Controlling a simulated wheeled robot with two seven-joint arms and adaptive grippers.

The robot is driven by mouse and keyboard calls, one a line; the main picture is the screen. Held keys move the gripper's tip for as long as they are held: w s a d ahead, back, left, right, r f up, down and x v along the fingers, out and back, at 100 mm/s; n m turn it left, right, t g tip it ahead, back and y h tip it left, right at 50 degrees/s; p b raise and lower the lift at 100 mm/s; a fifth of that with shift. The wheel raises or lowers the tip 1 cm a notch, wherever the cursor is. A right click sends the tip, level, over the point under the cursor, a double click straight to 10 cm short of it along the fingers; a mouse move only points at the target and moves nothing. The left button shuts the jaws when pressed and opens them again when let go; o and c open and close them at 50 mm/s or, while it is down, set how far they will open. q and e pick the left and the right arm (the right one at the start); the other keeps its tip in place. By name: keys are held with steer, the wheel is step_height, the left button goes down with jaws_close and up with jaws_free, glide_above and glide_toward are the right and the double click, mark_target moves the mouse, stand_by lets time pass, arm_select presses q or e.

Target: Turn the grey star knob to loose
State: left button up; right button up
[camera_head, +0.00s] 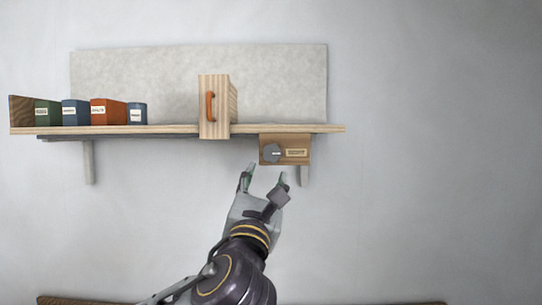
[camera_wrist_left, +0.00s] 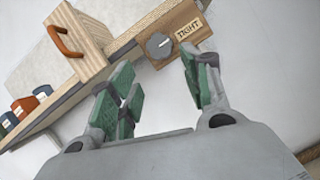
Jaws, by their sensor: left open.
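The grey star knob (camera_head: 272,153) sits on the front of a small wooden block (camera_head: 298,142) under the right part of the shelf. A pale mark on the knob points towards a label plate (camera_head: 295,153) to its right. In the left wrist view the knob (camera_wrist_left: 158,45) shows ahead between the fingers, and the plate (camera_wrist_left: 188,30) reads TIGHT. My left gripper (camera_head: 265,177) is open and empty, with green-padded fingers, just below the knob in the head view and apart from it. It also shows in the left wrist view (camera_wrist_left: 157,72). My right gripper is in neither view.
The wooden shelf (camera_head: 160,130) runs above the block. A wooden box with an orange handle (camera_head: 210,107) stands on it, up and left of the knob. Several labelled boxes (camera_head: 108,112) stand at the left end. The wall right of the block is bare.

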mark_target(271, 155)
arm_select(q)
steer(key=shift+p+x, duration=1.8)
steer(key=shift+x, duration=4.25)
steer(key=c, duration=0.6)
steer(key=shift+c, duration=0.2)
